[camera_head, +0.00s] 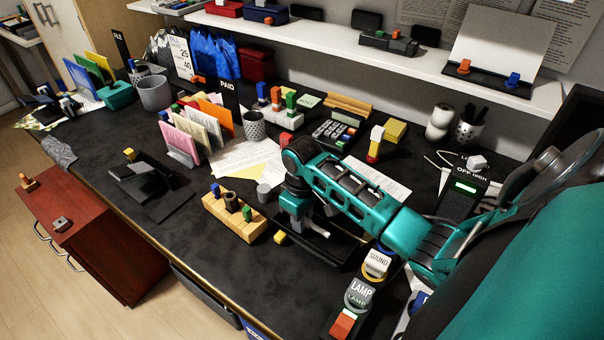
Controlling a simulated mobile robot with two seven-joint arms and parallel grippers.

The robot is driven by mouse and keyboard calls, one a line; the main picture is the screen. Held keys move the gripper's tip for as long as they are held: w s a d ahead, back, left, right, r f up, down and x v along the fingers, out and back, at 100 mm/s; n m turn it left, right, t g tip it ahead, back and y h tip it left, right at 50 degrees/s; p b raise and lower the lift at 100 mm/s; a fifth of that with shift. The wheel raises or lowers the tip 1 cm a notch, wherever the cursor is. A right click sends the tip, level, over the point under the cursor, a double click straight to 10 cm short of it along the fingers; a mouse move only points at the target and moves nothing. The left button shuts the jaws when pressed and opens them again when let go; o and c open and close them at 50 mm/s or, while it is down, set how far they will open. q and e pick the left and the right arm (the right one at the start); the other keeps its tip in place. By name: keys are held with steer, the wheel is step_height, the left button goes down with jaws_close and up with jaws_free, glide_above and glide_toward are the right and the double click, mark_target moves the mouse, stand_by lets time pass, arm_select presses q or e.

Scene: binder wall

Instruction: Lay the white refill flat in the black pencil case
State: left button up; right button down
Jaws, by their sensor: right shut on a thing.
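My right gripper (312,228) reaches in from the right on its teal arm. It points down over a low, open black case (335,250), which I take to be the pencil case. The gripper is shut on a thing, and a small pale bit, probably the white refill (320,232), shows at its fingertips. The gripper and arm hide most of it, and I cannot tell whether it touches the case. My arm also covers the far side of the case. My left gripper is not in view.
A wooden block holder (234,216) with several pegs stands just left of the case, with a small yellow block (280,238) between them. Knobs marked SOUND (376,265) and LAMP (359,293) stand at front right.

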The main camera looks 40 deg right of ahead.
steer(key=shift+r+p, duration=0.7)
steer(key=shift+r, duration=0.25)
steer(key=shift+r+b, duration=0.15)
steer(key=shift+b, duration=0.15)
steer(key=shift+r, duration=1.55)
arm_select(q)
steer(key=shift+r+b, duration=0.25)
steer(key=shift+b, duration=0.25)
arm_select(e)
steer(key=shift+f, duration=2.25)
steer(key=shift+r+p, duration=0.55)
steer(key=shift+r, duration=2.45)
steer(key=shift+f+b, duration=0.65)
steer(key=shift+f, duration=1.85)
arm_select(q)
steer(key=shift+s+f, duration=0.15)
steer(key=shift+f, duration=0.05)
